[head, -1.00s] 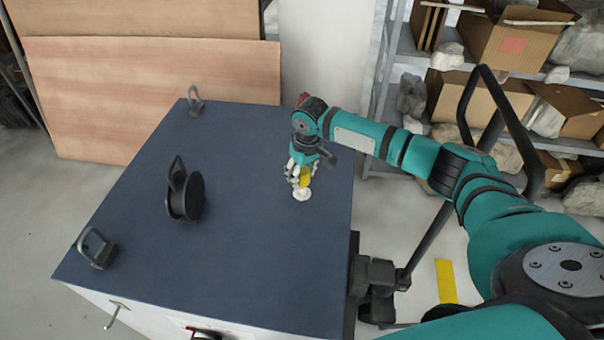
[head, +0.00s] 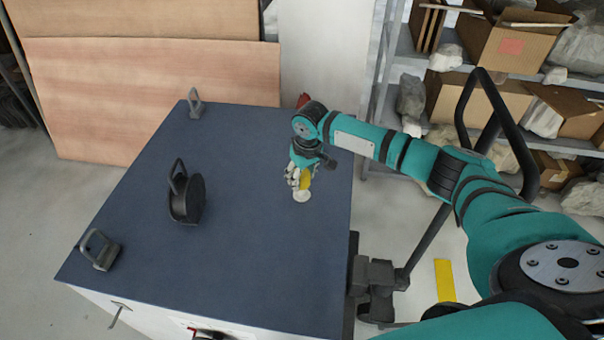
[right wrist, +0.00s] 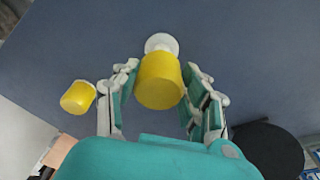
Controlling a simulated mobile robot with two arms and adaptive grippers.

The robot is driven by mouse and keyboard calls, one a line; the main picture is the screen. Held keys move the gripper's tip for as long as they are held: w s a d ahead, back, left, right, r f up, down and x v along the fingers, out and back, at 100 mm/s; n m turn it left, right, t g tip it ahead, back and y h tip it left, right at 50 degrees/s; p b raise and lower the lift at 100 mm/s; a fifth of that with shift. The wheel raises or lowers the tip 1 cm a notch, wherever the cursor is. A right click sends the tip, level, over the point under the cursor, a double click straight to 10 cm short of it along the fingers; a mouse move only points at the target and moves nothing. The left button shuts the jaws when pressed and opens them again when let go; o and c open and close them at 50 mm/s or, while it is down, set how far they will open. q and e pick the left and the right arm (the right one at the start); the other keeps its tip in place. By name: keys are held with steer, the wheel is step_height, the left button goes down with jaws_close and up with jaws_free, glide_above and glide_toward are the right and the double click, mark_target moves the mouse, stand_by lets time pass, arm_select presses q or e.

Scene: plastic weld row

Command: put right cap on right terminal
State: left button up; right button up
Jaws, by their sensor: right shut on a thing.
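My right gripper (head: 303,180) is over the right part of the blue tabletop, fingers pointing down. It is shut on a yellow cap (right wrist: 159,82), which sits between the two fingers in the right wrist view. A white round terminal (right wrist: 162,43) shows just past the cap's end and also in the head view (head: 301,196). Cap and terminal overlap in the picture; I cannot tell whether they touch. A second yellow cap (right wrist: 77,97) with a white rim stands left of the fingers in the right wrist view. My left gripper is not in view.
A black reel-like disc with a handle (head: 187,200) stands left of the middle of the blue tabletop (head: 240,250). Grey handles stand near its back edge (head: 195,103) and left corner (head: 99,250). Shelves with boxes (head: 515,45) are behind my right arm.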

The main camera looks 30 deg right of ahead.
steer(key=shift+f, duration=2.35)
stand_by(2.5)
steer(key=o, duration=1.1)
steer(key=r, duration=0.4)
steer(key=s+r, duration=0.1)
steer(key=r, duration=0.7)
steer(key=shift+s+d, duration=0.1)
steer(key=shift+s, duration=0.3)
steer(key=shift+s+f, duration=0.1)
steer(key=shift+f, duration=0.05)
